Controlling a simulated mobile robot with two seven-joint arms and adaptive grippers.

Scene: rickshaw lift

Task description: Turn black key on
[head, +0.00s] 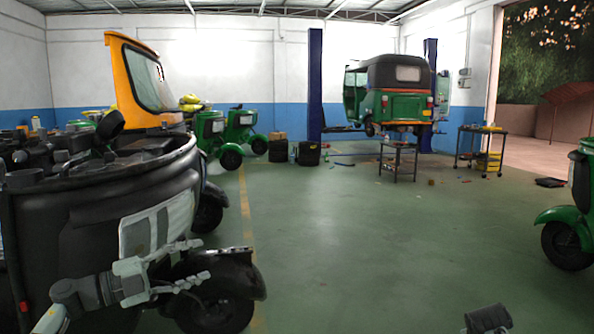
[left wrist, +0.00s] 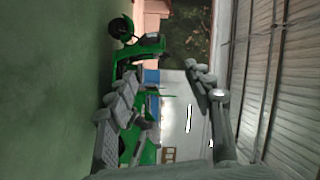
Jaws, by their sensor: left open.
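I cannot make out a black key in either view. A green rickshaw (head: 405,107) with a dark roof is raised between two blue lift posts (head: 315,85) at the back in the head view. My left gripper (head: 203,260) is open and empty, in front of the dark rickshaw at the lower left. Its spread fingers also show in the left wrist view (left wrist: 165,88), with nothing between them. A dark grey piece at the bottom edge of the head view looks like part of my right gripper (head: 488,319); its fingers cannot be made out.
A dark rickshaw body (head: 110,215) fills the left side, close to my left arm. A small table (head: 398,150) and a tool cart (head: 482,140) stand near the lift. A green rickshaw (head: 575,215) is at the right edge. The middle floor (head: 370,240) is clear.

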